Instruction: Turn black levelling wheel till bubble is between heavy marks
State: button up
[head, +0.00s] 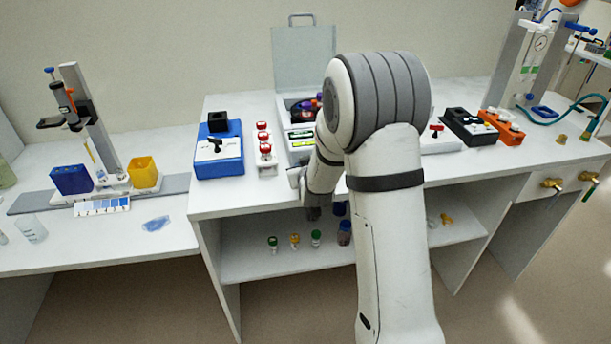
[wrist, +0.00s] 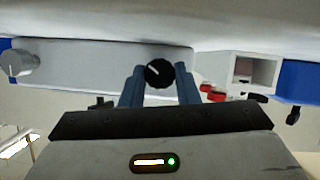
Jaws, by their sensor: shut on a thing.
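The black levelling wheel (wrist: 160,73) shows in the wrist view as a round black knob with a white pointer line. It is on the front of a light grey panel (wrist: 85,68). My gripper (wrist: 160,84) is shut on the wheel, with one blue-grey finger on each side of it. The white line points to the upper left. In the head view my arm hides the wheel and most of my gripper, near the bench's front edge. I cannot make out the bubble or the heavy marks in either view.
A grey knob (wrist: 20,63) sits at the panel's left end. Small bottles (head: 294,241) stand on the shelf below. An orange block (head: 503,127) is at right.

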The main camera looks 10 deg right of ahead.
jog(key=b, duration=0.1)
jog(key=m+y+b, duration=0.1)
jog(key=b, duration=0.1)
jog(key=shift+d+f, duration=0.15)
jog(key=shift+f, duration=0.1)
jog(key=shift+r+m+y+b, duration=0.2)
jog(key=shift+m+y+b, duration=0.5)
jog(key=shift+m, duration=0.3)
jog(key=o, duration=1)
jog(key=shift+s, duration=0.1)
jog(key=v, duration=0.7)
jog(key=shift+s+r, duration=0.15)
jog(key=shift+s, duration=0.1)
